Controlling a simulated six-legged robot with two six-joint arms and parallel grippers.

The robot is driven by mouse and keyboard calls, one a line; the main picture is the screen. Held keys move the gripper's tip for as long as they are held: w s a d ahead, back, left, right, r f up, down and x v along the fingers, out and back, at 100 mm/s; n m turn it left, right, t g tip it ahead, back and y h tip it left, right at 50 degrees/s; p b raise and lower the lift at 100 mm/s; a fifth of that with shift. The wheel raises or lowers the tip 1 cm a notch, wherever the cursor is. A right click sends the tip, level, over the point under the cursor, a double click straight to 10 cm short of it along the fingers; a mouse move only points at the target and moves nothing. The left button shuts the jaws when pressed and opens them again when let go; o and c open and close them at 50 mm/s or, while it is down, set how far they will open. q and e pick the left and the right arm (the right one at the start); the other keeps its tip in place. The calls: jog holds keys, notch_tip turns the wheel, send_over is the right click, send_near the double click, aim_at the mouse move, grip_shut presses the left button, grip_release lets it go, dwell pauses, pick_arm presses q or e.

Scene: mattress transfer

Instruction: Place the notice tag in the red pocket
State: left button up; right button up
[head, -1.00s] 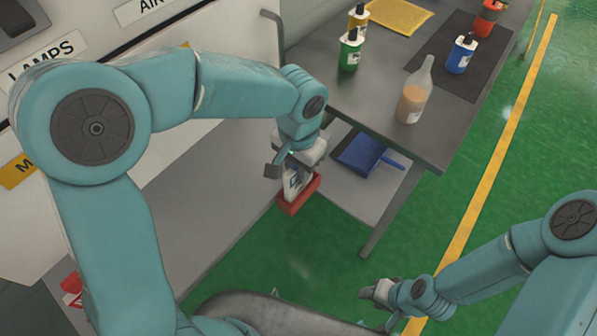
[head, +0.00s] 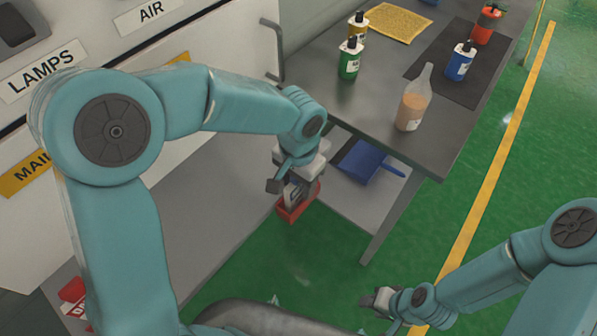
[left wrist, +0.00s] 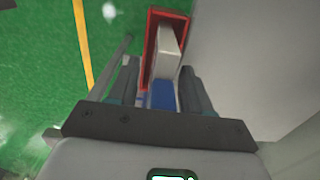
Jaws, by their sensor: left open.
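The notice tag (head: 293,196) is a white card with a dark blue mark. It stands in the red pocket (head: 294,211), an open-topped box at the edge of the grey lower shelf. In the left wrist view the pale tag (left wrist: 167,52) shows inside the red rim of the pocket (left wrist: 151,42). My left gripper (head: 291,184) is just above the pocket, its fingers open on either side of the tag. Contact between fingers and tag cannot be made out. My right gripper (head: 379,298) is low over the green floor, away from the pocket; its jaws are unclear.
A grey table (head: 365,103) at the right carries a clear bottle (head: 411,104), a green bottle (head: 349,60), a blue bottle (head: 459,63) and a yellow cloth (head: 399,21). A blue dustpan (head: 362,160) lies on the lower shelf. A labelled white cabinet (head: 225,45) stands at the left.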

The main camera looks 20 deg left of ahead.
pick_arm(q)
notch_tip(320, 180, up, 11)
jog(key=shift+r, duration=0.6)
jog(key=shift+s, duration=0.1)
